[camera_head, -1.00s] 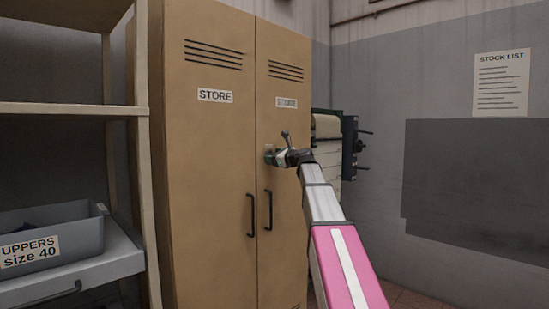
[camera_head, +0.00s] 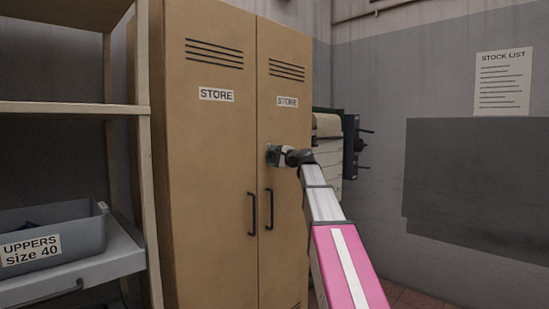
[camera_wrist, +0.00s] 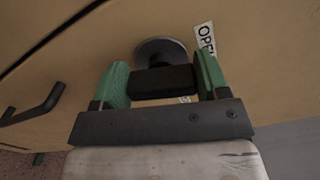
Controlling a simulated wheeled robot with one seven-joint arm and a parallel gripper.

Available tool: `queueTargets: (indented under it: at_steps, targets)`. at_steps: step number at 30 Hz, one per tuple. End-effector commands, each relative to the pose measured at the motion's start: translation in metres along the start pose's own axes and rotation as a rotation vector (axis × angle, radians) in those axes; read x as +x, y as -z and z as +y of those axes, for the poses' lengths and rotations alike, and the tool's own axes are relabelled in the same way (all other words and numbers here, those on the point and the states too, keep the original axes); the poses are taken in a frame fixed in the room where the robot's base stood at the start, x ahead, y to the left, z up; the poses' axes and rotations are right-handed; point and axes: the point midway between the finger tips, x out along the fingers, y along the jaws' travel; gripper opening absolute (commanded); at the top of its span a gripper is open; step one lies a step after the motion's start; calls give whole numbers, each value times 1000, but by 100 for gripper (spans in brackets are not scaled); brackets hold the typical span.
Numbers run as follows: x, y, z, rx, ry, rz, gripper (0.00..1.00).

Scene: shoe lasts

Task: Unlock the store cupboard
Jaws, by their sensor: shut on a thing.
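The tan store cupboard (camera_head: 208,150) has two closed doors, each with a STORE label and a black pull handle. My gripper (camera_head: 279,155) is at the right door, above its handle (camera_head: 268,209). In the wrist view the green fingers of my gripper (camera_wrist: 162,66) stand on either side of a black bar-shaped grip (camera_wrist: 162,82) and are shut on it. A round grey metal disc (camera_wrist: 160,50) lies behind the grip on the door. A white label reading "OPE…" (camera_wrist: 204,38) is beside the disc, partly hidden by a finger. The wrist view is strongly tilted against the door.
A shelf unit (camera_head: 70,108) with a grey bin (camera_head: 75,240) marked UPPERS size 40 stands left of the cupboard. A rack with a cream roll (camera_head: 328,128) is behind my arm on the right. A stock list (camera_head: 503,82) hangs on the wall.

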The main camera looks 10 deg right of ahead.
Motion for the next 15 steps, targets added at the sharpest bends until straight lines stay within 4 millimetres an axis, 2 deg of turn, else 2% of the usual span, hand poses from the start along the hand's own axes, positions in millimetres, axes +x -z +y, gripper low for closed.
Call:
queueTargets:
  at_steps: [6, 15]
  targets:
    - [0, 0, 2, -144, -2, 1, 44]
    - [0, 0, 3, -249, -2, 1, 44]
